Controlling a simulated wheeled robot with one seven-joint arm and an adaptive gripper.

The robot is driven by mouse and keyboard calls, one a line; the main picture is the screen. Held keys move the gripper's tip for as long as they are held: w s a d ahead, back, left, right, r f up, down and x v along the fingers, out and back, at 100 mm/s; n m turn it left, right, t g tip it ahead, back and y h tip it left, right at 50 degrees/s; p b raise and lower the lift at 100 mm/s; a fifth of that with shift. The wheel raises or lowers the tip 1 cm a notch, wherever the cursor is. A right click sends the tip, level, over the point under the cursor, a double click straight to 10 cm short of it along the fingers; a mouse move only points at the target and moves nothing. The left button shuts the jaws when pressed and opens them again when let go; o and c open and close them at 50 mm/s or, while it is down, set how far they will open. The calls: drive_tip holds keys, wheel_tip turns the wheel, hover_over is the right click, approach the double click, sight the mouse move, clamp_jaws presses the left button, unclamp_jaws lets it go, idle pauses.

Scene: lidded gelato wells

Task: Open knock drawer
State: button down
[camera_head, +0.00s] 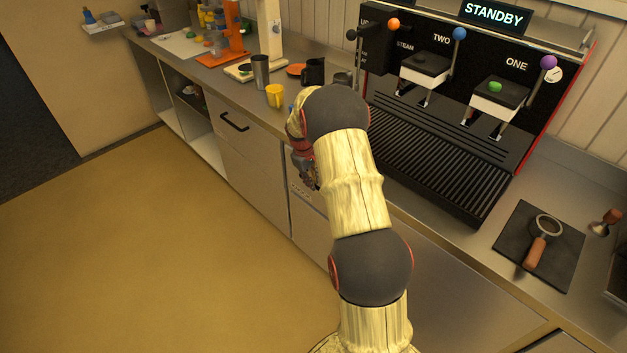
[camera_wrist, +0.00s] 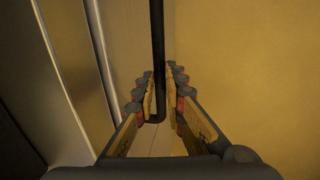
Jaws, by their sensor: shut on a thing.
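A black bar handle (camera_wrist: 158,45) runs down the wrist view and passes between the fingers of my gripper (camera_wrist: 166,108). The fingers are closed around it, near its bent lower end. A pale metallic drawer front (camera_wrist: 122,45) lies just left of the bar. In the head view my gripper (camera_head: 306,172) is low at the cabinet front, below the counter edge, partly hidden by my arm. The handle it holds is hidden there. I cannot tell whether this drawer stands ajar.
Another drawer with a black handle (camera_head: 235,121) is shut on the left. The espresso machine (camera_head: 470,90), a yellow cup (camera_head: 275,95) and a portafilter (camera_head: 543,240) on a dark mat stand on the counter. The tan floor (camera_head: 150,250) in front is clear.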

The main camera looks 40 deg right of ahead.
drive_tip(key=s+a+p, duration=0.2)
drive_tip(key=a, duration=2.1)
drive_tip(key=c, duration=1.8)
unclamp_jaws()
drive_tip(key=shift+w, duration=0.1)
drive_tip(key=shift+c, duration=0.2)
wheel_tip(320, 180, up, 12)
drive_tip(key=a, duration=0.2)
drive_tip(key=shift+a+f, duration=0.15)
drive_tip(key=shift+a, duration=0.05)
